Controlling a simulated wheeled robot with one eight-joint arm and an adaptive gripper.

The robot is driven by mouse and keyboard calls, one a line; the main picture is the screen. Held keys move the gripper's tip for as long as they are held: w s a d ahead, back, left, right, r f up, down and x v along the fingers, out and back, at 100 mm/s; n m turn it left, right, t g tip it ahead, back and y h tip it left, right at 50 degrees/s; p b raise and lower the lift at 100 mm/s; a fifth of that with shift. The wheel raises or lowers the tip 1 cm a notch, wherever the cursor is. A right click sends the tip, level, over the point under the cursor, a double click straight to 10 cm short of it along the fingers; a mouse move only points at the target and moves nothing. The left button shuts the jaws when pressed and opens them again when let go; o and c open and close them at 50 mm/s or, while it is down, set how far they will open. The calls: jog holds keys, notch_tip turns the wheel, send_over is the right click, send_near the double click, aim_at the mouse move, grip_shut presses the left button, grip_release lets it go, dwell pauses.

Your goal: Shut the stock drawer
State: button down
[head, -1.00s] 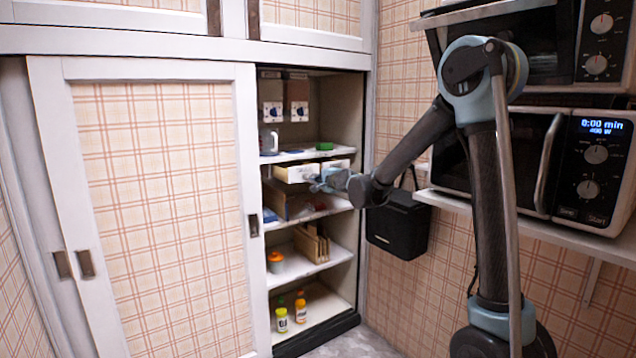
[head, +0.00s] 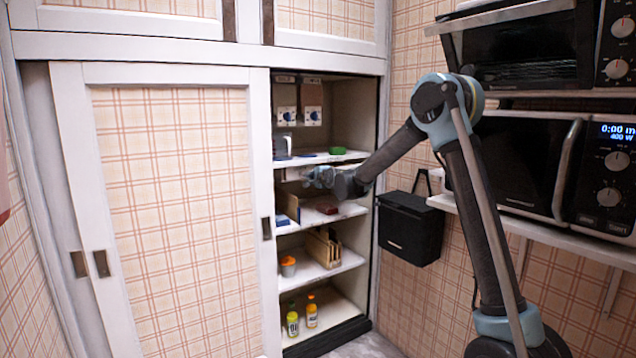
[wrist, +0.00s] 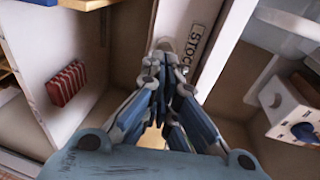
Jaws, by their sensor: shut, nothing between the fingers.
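The stock drawer (wrist: 193,45) has a pale front with a STOCK label, facing me in the wrist view. In the head view its pale front (head: 292,174) shows under a shelf in the cabinet, roughly in line with the shelf edge and partly hidden by my gripper. My gripper (head: 315,177) is shut and empty. In the wrist view its fingertips (wrist: 165,48) are at the drawer front beside the label. I cannot tell whether they touch it, or whether a small gap is left behind the front.
A sliding door (head: 175,200) covers the cabinet's left part. A red striped item (wrist: 66,84) lies on the shelf below the drawer. A green item (head: 338,150) is on the shelf above. A black box (head: 411,228) hangs right of the cabinet, near microwaves (head: 520,165).

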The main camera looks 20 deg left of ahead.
jog(key=shift+w+a+r, duration=0.1)
jog(key=shift+w+a, duration=0.55)
jog(key=shift+a, duration=0.15)
